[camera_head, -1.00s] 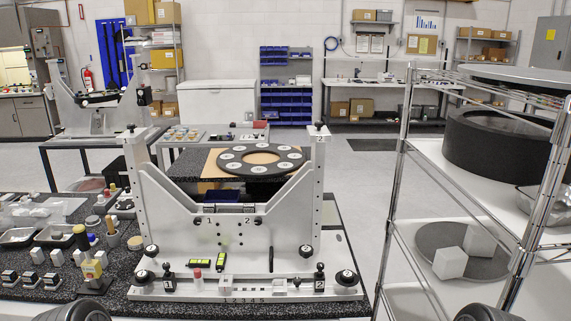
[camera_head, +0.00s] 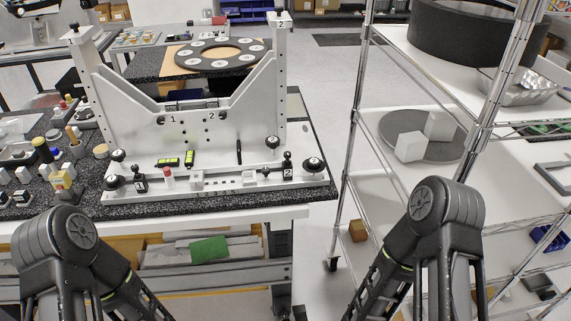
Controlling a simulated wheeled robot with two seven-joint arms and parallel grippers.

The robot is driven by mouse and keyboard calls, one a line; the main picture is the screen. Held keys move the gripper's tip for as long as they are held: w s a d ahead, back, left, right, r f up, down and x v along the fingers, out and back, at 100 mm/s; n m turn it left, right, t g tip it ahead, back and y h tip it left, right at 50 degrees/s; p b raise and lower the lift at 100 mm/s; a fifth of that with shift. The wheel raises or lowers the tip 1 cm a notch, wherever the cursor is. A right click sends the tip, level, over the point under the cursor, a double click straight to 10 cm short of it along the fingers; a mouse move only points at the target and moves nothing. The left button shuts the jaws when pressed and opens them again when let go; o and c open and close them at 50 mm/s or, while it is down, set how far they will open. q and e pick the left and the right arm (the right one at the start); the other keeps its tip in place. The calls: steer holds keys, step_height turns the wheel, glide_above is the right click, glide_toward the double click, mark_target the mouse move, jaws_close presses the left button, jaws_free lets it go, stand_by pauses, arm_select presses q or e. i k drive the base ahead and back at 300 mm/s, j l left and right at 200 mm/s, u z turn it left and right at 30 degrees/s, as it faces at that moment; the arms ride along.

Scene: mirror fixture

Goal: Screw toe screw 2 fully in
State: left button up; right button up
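The white mirror fixture (camera_head: 186,118) stands upright on a speckled dark slab at the left and middle of the head view. A black toe clamp or screw piece labelled 2 (camera_head: 287,168) stands at the right end of its base. A similar black piece labelled 1 (camera_head: 140,181) stands at the left end. Round black knobs sit beside them, one at the right corner (camera_head: 313,165) and one at the left (camera_head: 115,183). I cannot tell which part is toe screw 2 or how deep it sits. My black arms show at the bottom, but neither gripper is in view.
A wire shelf rack (camera_head: 361,120) stands close on the right, with white blocks (camera_head: 410,146) on a dark disc. A red-capped piece (camera_head: 168,178) and yellow-green levels (camera_head: 190,157) lie on the fixture base. Small tools and parts crowd the slab's left side.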

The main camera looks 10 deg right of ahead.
mark_target(287, 155)
steer(key=z, duration=2.4)
steer(key=k+j, duration=0.15)
steer(key=j, duration=0.2)
steer(key=k+j, duration=0.1)
steer(key=j, duration=0.25)
steer(key=k+j, duration=0.15)
steer(key=j, duration=0.2)
steer(key=k+j, duration=0.1)
steer(key=j, duration=0.2)
